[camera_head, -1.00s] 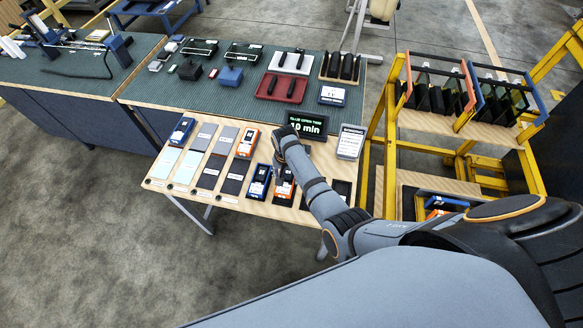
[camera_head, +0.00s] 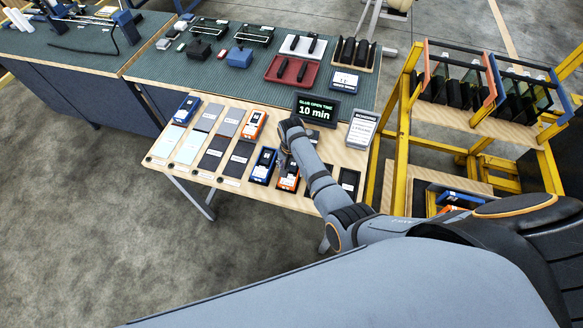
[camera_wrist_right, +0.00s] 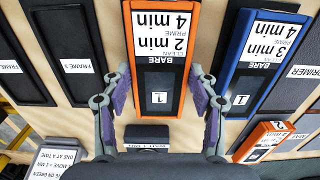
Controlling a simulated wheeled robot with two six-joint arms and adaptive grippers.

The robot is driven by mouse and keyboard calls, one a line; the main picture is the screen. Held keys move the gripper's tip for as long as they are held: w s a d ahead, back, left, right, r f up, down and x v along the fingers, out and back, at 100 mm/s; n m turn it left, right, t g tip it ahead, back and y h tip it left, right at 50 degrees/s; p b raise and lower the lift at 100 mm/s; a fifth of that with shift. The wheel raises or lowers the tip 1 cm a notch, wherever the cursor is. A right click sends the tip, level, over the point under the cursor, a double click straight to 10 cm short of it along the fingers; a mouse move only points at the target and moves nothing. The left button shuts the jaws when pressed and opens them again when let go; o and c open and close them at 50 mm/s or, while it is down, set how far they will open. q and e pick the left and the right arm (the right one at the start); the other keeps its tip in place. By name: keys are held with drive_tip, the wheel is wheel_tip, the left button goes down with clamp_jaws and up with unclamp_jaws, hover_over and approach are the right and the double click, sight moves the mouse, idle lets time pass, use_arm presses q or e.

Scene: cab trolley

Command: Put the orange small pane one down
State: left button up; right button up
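The orange small pane (camera_head: 288,178) labelled 1 lies on the wooden table, and in the wrist view it fills the top middle (camera_wrist_right: 160,62) with its "2 min / 4 min" label upside down. My right gripper (camera_wrist_right: 160,80) is over the pane, its two purple-padded fingers apart, one along each long side. A strip of table shows between the fingers and the pane's lower part, so it looks open. In the head view my right gripper (camera_head: 287,160) partly hides the pane's far end. My left gripper is not in view.
A blue pane (camera_head: 263,166) lies close left of the orange one; another orange pane (camera_head: 253,126) is farther back. Dark empty pads (camera_head: 349,180) lie to the right. A "10 min" display (camera_head: 316,110) stands behind. A yellow trolley (camera_head: 400,150) stands at right.

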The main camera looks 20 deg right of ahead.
sight(292, 169)
drive_tip(key=o, duration=0.4)
drive_tip(key=shift+w+d, duration=0.1)
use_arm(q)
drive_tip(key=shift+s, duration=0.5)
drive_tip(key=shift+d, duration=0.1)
use_arm(e)
drive_tip(key=shift+r, duration=0.3)
wheel_tip(292, 169, up, 7)
drive_tip(key=p, duration=0.7)
drive_tip(key=shift+f, duration=0.15)
use_arm(q)
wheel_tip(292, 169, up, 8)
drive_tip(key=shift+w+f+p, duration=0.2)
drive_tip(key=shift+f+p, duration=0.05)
drive_tip(key=shift+p, duration=0.05)
use_arm(e)
drive_tip(key=shift+r, duration=2.55)
